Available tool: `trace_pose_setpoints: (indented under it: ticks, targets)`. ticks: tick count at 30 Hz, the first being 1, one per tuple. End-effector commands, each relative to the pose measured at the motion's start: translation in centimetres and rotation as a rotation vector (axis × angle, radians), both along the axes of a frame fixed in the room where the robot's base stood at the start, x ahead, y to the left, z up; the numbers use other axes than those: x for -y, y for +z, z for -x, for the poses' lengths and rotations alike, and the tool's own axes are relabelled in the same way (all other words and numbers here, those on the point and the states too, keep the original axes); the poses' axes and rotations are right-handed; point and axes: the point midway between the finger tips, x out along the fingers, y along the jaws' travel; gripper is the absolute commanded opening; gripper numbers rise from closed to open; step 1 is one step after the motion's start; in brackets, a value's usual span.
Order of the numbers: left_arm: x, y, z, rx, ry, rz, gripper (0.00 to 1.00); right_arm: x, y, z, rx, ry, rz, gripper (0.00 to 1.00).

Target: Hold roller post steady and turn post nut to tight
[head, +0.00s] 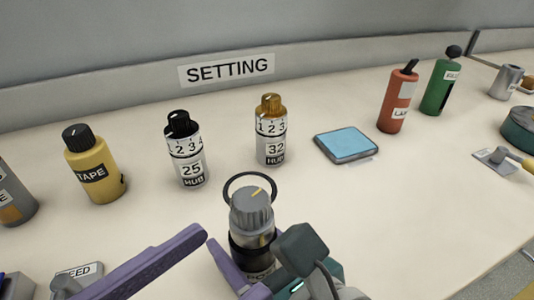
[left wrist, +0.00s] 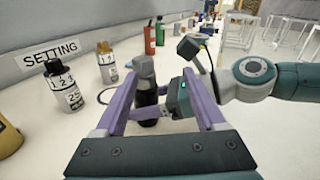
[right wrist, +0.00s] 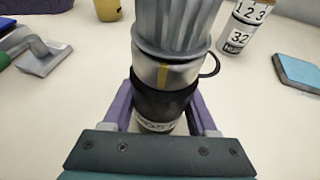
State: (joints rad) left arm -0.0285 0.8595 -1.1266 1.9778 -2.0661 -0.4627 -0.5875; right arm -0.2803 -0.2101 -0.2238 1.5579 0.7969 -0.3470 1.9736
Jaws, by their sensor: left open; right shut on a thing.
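The roller post (head: 252,240) stands upright on the table, with a black lower body and a silver collar. The post nut (head: 251,207) is a grey ribbed cap on top with a yellow mark; a yellow mark also shows on the collar (right wrist: 165,75). My right gripper (right wrist: 162,105) is shut on the black body, a purple finger on each side. My left gripper (left wrist: 160,85) is open and empty. In the head view one of its purple fingers (head: 150,262) shows left of the post, apart from the nut. The post's foot is partly hidden.
A thin dark ring (head: 228,185) shows behind the nut. Behind stand the 25 hub bottle (head: 187,160), the 32 hub bottle (head: 271,140) and a yellow tape bottle (head: 95,170). A blue pad (head: 346,145) lies right. Red (head: 397,105) and green (head: 440,88) bottles stand farther back.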

Motion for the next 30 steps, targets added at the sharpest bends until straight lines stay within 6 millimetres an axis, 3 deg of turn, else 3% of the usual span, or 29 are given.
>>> trace_pose_setpoints:
  ticks: [4,8,21,30]
  targets:
    - [-1.6,-0.6,0.0,0.067,0.110,-0.028,0.72,0.0,0.0,0.0,-0.001,0.000,0.001,0.00]
    - [-1.8,-0.7,-0.6,0.091,0.146,-0.040,0.72,0.0,0.0,0.0,-0.001,0.001,0.000,0.00]
    - [3.6,-0.5,-7.0,0.093,0.145,-0.036,0.72,0.0,0.0,0.0,-0.001,0.001,0.000,0.00]
    - [5.4,-0.6,-9.2,0.090,0.143,-0.040,0.72,0.0,0.0,0.0,-0.001,0.000,0.001,0.00]
